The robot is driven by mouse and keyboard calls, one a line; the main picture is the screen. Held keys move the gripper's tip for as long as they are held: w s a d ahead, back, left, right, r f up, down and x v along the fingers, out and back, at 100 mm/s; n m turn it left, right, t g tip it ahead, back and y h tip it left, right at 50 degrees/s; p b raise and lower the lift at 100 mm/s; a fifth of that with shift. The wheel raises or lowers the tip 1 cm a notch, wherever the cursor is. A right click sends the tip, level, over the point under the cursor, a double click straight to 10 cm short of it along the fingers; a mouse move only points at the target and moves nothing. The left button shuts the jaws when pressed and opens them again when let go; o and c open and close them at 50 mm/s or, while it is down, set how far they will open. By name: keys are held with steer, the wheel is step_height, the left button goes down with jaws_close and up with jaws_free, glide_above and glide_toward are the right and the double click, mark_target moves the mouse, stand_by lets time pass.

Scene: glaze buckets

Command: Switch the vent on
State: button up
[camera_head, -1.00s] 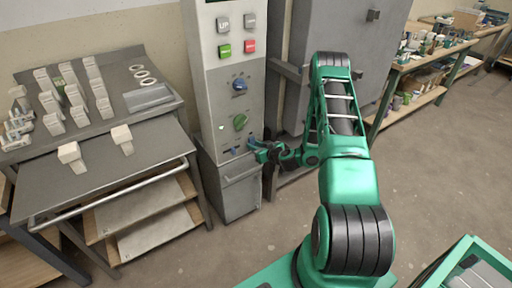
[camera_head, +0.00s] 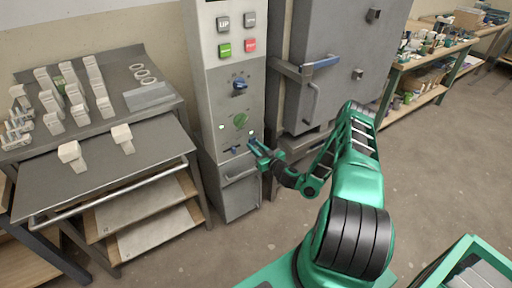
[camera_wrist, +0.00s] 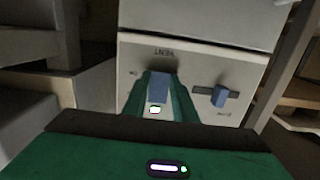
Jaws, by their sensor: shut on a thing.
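The tall grey control panel (camera_head: 227,88) stands centre-left in the head view. My gripper (camera_head: 256,148) is at its lower right. In the wrist view the panel's printed label VENT (camera_wrist: 163,52) appears upside down, beside a blue switch lever (camera_wrist: 157,86). The fingers of my gripper (camera_wrist: 159,92) are shut on this vent switch, one on each side. A small light (camera_wrist: 154,109) glows whitish green between the fingers; it also shows in the head view (camera_head: 250,131). A second blue lever (camera_wrist: 221,97) sits on a dark slot to the right in the wrist view.
A metal table (camera_head: 103,169) stands left.

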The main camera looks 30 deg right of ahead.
steer(key=shift+s+a+f+t, duration=0.1)
steer(key=shift+a+f+t, duration=0.05)
steer(key=shift+f+t, duration=0.2)
steer(key=o, duration=1)
steer(key=shift+r, duration=0.1)
steer(key=shift+o, duration=0.2)
steer(key=s, duration=1)
steer(key=shift+s+d, duration=0.3)
